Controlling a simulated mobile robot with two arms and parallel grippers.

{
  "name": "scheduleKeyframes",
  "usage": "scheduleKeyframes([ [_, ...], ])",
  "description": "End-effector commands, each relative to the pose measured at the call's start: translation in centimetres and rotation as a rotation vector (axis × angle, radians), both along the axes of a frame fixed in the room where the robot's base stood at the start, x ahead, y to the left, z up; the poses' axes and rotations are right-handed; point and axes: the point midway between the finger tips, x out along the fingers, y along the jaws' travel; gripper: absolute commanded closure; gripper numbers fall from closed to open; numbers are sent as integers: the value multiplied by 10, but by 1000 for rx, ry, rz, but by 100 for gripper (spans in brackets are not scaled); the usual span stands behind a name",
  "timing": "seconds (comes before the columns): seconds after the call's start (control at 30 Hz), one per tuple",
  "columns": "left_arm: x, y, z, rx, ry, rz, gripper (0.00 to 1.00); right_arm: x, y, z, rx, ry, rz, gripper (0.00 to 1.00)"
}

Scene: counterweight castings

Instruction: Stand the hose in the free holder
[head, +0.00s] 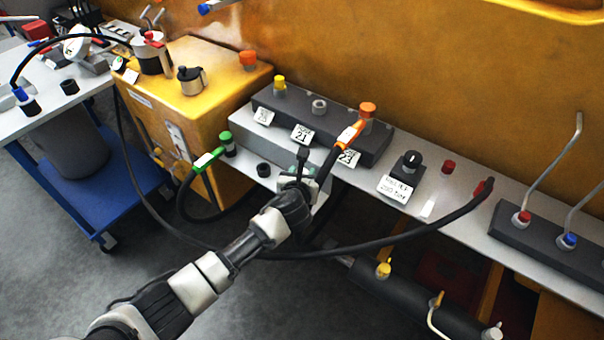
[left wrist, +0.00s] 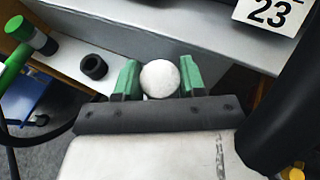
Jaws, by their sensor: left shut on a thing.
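My left gripper (head: 298,176) is over the front edge of the long grey bench. In the left wrist view its green pads (left wrist: 158,80) are shut on a white round thing (left wrist: 160,78); I cannot tell whether it is a hose end. An empty black ring holder (head: 264,170) is on the low grey ledge, left of the gripper; it also shows in the left wrist view (left wrist: 93,66). A hose with a green end (head: 208,160) is at a green-capped fitting (head: 227,143). A hose with an orange end (head: 349,136) is at an orange-capped fitting (head: 368,110). My right gripper is out of view.
A long black hose (head: 400,238) sags from the bench across and behind my left arm. A yellow cabinet (head: 190,90) and blue cart (head: 110,190) are left.

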Motion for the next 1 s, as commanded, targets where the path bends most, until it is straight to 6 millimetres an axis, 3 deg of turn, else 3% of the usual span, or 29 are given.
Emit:
scheduleKeyframes([
  [0.63,0,-1,-15,-1,-3,-2,95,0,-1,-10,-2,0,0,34],
  [0.67,0,-1,-14,-1,-3,-2,55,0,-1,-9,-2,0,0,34],
  [0.7,0,-1,-14,-1,-3,-2,49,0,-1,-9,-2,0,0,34],
  [0.83,0,-1,-15,-1,-2,-1,30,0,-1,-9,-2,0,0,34],
  [1.0,0,0,-15,-1,-1,-1,30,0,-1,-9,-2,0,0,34],
])
